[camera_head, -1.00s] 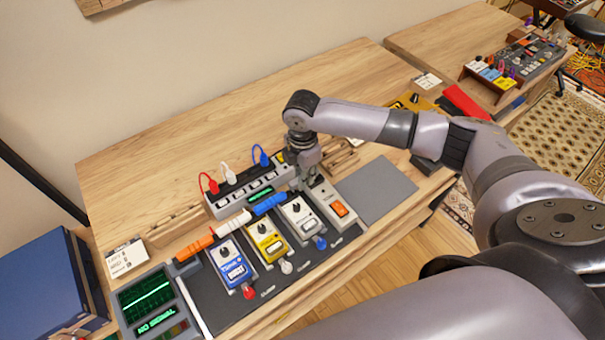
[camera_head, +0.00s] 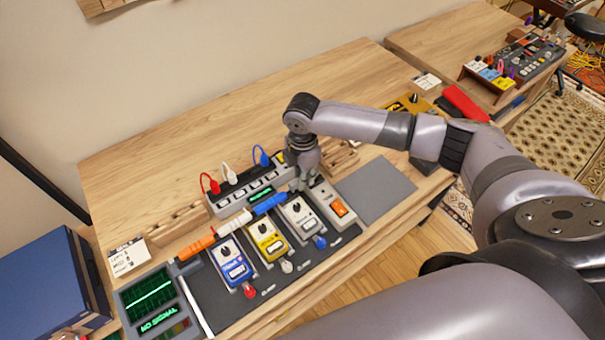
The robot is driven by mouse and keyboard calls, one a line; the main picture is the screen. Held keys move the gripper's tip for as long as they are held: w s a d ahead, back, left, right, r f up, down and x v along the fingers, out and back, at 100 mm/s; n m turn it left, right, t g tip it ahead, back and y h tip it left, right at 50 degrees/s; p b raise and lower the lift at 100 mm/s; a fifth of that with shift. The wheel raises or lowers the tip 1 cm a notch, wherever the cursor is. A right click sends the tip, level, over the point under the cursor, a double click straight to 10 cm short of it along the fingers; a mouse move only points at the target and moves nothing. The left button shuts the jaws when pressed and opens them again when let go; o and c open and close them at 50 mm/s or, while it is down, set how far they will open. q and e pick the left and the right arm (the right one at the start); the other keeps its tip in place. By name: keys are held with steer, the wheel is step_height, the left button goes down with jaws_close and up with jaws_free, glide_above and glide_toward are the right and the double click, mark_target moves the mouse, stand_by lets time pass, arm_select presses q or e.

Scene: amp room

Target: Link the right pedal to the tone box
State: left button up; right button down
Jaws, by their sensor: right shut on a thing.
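The right pedal (camera_head: 300,218) is silver-white with a black knob, at the right end of a row on a dark board. Beside it on the right is a slim grey box with an orange switch, which I take as the tone box (camera_head: 332,206). My right gripper (camera_head: 304,184) points down at the back edge of these two, near the gap between them. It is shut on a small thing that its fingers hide. Whether that thing touches the pedal or the box cannot be told. My left gripper is out of view.
A blue pedal (camera_head: 233,265) and a yellow pedal (camera_head: 267,241) stand to the left. Orange, white and blue bars (camera_head: 270,204) lie behind the pedals. A power strip (camera_head: 240,194) with coloured plugs is behind. A screen (camera_head: 149,301) reads "NO SIGNAL". A grey mat (camera_head: 377,190) is clear.

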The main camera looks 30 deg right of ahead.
steer(key=shift+f, duration=0.55)
stand_by(0.5)
steer(key=shift+f, duration=0.35)
stand_by(0.5)
steer(key=shift+p, duration=0.4)
stand_by(0.5)
steer(key=c, duration=1.4)
jaws_free()
steer(key=shift+c, duration=0.2)
steer(key=o, duration=0.4)
